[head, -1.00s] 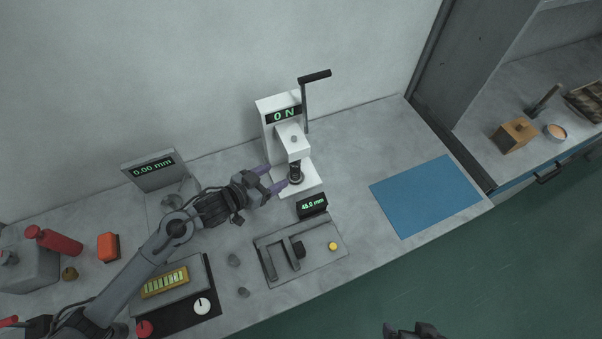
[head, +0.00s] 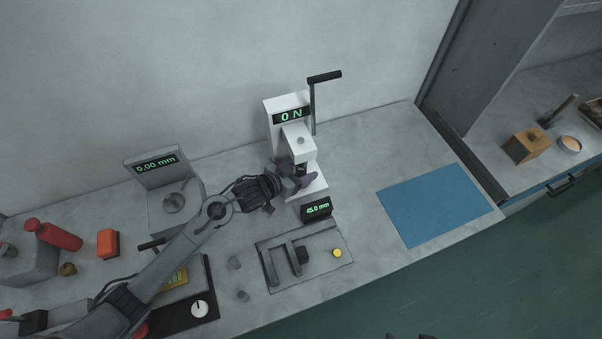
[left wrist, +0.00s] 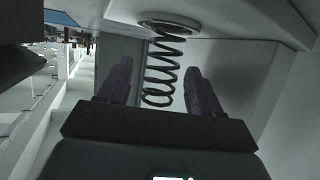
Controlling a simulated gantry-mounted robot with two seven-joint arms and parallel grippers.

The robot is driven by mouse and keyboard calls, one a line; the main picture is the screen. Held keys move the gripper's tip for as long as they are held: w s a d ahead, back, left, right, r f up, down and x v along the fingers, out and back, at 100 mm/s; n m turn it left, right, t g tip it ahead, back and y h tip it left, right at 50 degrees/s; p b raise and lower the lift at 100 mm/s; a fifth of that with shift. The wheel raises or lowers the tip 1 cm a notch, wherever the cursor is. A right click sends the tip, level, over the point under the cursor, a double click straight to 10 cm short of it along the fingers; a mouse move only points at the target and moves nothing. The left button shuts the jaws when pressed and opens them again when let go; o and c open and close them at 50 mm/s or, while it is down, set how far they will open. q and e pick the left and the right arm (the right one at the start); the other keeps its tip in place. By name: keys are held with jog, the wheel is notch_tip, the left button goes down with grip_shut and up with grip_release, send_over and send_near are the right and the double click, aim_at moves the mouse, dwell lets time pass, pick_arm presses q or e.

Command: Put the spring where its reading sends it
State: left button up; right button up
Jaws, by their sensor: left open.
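The dark coil spring (left wrist: 162,68) stands in the white force tester (head: 290,130), whose display reads 0 N. My left gripper (head: 304,180) reaches into the tester from the left, in front of its base. In the left wrist view the gripper (left wrist: 155,85) is open, with one finger on each side of the spring and visible gaps to it. In the head view the fingers mostly hide the spring. A small display (head: 317,208) in front of the tester reads 45.0 mm. Only dark slivers of my right gripper show at the bottom edge of the head view.
A grey gauge (head: 155,165) reading 0.00 mm stands left. A grey fixture plate (head: 325,262) with a yellow button lies in front. A blue mat (head: 437,203) lies clear at right. The tester's lever (head: 313,105) stands up. A wooden block (head: 525,146) sits on the right shelf.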

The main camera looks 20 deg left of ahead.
pick_arm(q)
jog(key=shift+c, duration=0.3)
jog(key=c, duration=1.1)
jog(key=shift+o, duration=0.2)
jog(key=shift+s+r, duration=0.1)
